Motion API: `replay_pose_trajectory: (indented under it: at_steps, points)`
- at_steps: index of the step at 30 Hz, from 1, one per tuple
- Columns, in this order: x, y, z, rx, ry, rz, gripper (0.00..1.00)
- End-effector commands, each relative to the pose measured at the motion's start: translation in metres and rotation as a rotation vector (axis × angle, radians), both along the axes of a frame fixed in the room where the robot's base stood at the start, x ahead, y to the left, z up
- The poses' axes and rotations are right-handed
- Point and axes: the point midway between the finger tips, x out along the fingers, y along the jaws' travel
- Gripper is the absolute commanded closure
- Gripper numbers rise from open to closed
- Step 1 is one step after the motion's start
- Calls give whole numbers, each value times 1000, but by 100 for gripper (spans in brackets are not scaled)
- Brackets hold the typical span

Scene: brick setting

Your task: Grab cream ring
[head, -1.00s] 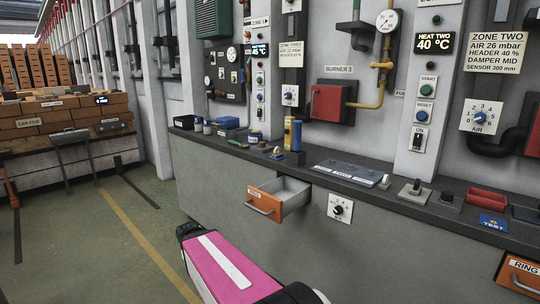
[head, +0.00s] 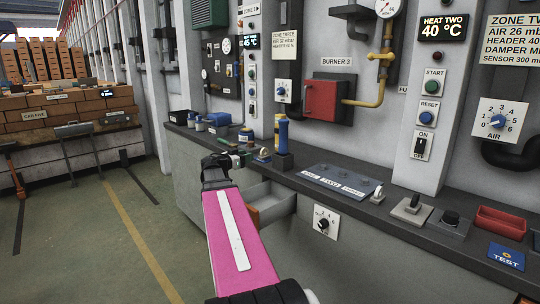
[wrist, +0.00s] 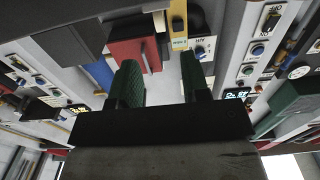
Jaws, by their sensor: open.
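I cannot make out a cream ring in either view. My gripper (head: 236,156) is at the end of my pink arm in the head view, near the counter's front edge and beyond the open drawer (head: 275,194). The arm covers much of the drawer's orange front, and the part of its inside that shows is grey. In the wrist view my gripper's two green fingers (wrist: 160,78) are spread apart with nothing seen between them.
The dark counter (head: 385,213) carries a blue and yellow bottle (head: 283,132), a labelled plate (head: 342,181), a red tray (head: 500,220) and small jars. A red burner box (head: 322,98) is on the wall. Open floor (head: 95,235) lies left.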

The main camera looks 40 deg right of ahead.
Motion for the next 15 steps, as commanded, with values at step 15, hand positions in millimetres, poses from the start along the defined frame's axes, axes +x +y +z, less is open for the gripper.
replay_pose_trajectory:
  at_steps: [15]
  points:
    - [5,-57,1,-4,-3,-1,57]
